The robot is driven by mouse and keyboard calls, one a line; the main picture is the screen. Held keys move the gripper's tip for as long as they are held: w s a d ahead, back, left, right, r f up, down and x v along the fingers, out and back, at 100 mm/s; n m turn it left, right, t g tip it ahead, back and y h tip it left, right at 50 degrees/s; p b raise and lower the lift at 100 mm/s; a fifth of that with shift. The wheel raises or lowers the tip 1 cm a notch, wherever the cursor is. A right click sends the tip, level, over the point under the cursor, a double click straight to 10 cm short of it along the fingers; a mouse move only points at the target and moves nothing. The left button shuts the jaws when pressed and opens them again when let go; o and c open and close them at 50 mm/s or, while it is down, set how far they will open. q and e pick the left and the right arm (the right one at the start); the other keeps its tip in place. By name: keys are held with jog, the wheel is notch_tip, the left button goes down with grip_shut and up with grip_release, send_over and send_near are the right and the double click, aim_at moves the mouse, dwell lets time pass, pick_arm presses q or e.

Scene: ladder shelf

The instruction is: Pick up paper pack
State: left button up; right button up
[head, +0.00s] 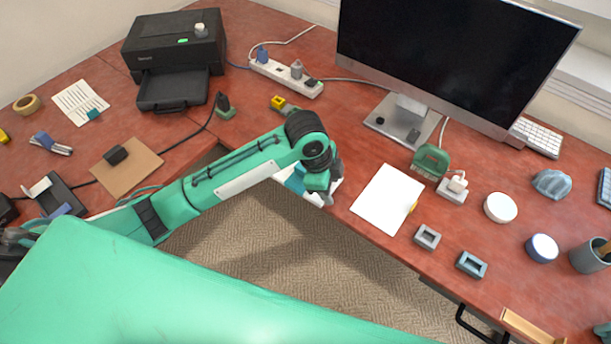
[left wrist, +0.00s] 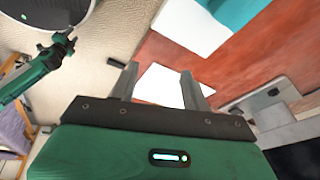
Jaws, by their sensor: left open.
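A white and teal block (head: 292,183), which looks like the paper pack, lies at the inner edge of the red desk. My left forearm and gripper hide part of it in the head view. In the left wrist view it shows as a white and teal shape (left wrist: 190,25), cut off at the top. My left gripper (head: 329,198) is just right of it, jaws apart and empty. In the left wrist view, the open fingers (left wrist: 158,88) stand in front of a flat white sheet (left wrist: 163,83). That sheet (head: 387,200) lies right of the gripper in the head view. My right gripper is not seen.
The monitor stand (head: 390,122), a green device (head: 430,161) and a white plug block (head: 453,190) stand beyond the sheet. Two grey square frames (head: 427,237) (head: 471,264) lie near the front edge. Carpet (head: 290,240) lies below the desk's inner corner.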

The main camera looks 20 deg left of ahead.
pick_arm(q)
jog(key=w+a+r+m+g+y, duration=0.1)
jog(key=w+a+r+m+y, duration=0.25)
jog(key=w+a+r, duration=0.45)
jog(key=shift+m, duration=0.35)
jog(key=f, duration=0.8)
jog(key=s+f, duration=0.1)
jog(key=f, duration=0.3)
jog(key=shift+s+a+f, duration=0.1)
jog(key=shift+a+f, duration=0.05)
jog(key=shift+f, duration=0.15)
grip_shut()
